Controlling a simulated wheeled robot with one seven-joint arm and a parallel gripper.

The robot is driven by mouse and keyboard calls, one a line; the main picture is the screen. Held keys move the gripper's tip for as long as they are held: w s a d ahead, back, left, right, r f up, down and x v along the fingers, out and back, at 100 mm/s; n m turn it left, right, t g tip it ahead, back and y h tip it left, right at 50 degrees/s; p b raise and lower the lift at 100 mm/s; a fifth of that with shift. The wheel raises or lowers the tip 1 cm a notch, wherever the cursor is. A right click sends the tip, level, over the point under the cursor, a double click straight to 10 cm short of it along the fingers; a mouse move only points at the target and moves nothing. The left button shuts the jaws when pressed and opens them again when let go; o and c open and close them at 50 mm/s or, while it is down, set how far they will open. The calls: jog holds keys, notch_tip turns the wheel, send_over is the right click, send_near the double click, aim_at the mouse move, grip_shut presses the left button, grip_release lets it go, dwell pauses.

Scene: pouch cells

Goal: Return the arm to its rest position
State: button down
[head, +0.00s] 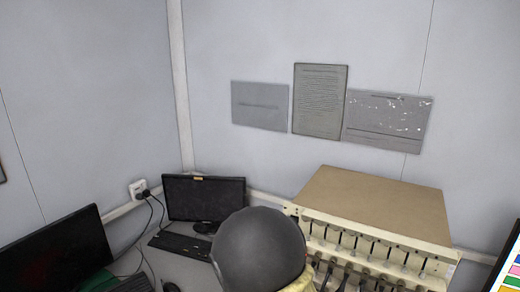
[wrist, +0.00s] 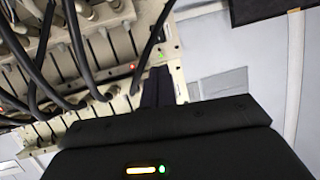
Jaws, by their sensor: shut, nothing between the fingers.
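My gripper (wrist: 157,87) shows in the wrist view as a black body along the bottom, with dark fingers pointing up, close together and empty. The cell tester, a cream rack (wrist: 120,50) with several slots and dark cables, stands behind and to the left of the fingers. Whether the fingers touch it I cannot tell. In the head view the same tester (head: 375,205) has a brown top and stands against the wall. A dark grey rounded part of my arm covers its left front corner. My fingers are hidden there.
A monitor (head: 204,198) and keyboard (head: 181,245) stand on the desk left of the tester. A second black monitor (head: 58,255) is at the lower left. Cables run to a wall socket (head: 139,188). A colourful panel (head: 508,265) is at the right edge. The upper wall is clear except for posters (head: 320,100).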

jog(key=s+d+n+g+y, duration=0.2)
jog(key=s+d+g, duration=0.3)
jog(key=s, duration=0.5)
jog(key=s+d+n+g+y, duration=0.2)
jog(key=s+d+g, duration=0.3)
jog(key=s, duration=0.5)
jog(key=shift+s+d+f+n+y, duration=0.15)
jog(key=shift+f+n+y, duration=0.05)
jog(key=shift+n+y, duration=0.25)
jog(key=shift+s, duration=0.15)
